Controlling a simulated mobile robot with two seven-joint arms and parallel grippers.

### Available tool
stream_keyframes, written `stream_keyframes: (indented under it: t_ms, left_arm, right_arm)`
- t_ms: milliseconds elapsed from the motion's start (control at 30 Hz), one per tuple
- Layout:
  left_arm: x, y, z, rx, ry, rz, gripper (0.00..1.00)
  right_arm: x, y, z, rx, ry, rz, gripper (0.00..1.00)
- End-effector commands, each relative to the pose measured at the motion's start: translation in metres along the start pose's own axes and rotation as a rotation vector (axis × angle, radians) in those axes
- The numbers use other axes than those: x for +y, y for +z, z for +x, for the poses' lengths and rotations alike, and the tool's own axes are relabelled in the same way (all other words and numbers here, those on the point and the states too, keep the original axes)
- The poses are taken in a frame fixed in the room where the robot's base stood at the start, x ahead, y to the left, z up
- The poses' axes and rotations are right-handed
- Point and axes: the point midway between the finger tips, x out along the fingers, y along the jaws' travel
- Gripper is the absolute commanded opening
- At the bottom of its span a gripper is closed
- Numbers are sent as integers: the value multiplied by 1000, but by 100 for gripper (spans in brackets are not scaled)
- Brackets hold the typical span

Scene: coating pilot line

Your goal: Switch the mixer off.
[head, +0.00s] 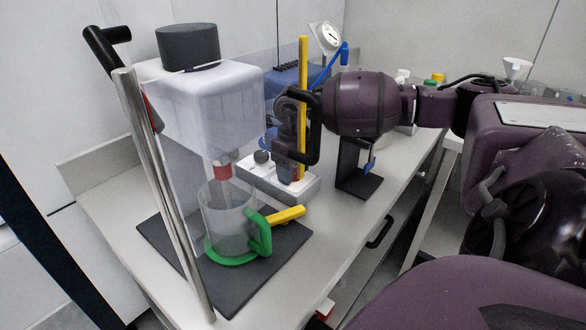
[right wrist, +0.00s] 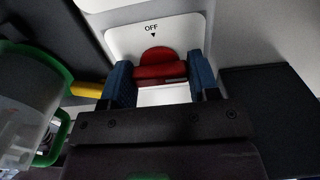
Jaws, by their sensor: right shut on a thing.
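The mixer (head: 205,95) has a pale head with a dark cap and stands at the left of the bench. A clear beaker (head: 228,215) with a green base and handle stands under it; it also shows at the left of the right wrist view (right wrist: 25,105). A white-topped control box (head: 262,178) sits right of the beaker. In the right wrist view, the red switch (right wrist: 157,57) lies between the blue fingers of my right gripper (right wrist: 161,85), which is shut on it. The switch's rounded end is just below the OFF arrow. My left gripper is not in view.
A metal rod (head: 165,190) rises in front of the mixer. A yellow upright (head: 303,80) and a blue unit (head: 285,90) stand behind. The front right bench top is clear.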

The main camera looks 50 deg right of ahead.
Motion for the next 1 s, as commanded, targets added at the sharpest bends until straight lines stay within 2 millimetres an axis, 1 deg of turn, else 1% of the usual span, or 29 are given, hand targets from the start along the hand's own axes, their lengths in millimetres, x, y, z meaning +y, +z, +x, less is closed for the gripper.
stream_keyframes:
  t_ms: [267,367,1000]
  left_arm:
    - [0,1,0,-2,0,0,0]
    - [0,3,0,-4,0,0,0]
    - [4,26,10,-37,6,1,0]
  right_arm:
    - [0,0,0,0,0,0,25]
    - [0,0,1,1,0,-29,25]
    - [0,0,2,4,0,-684,25]
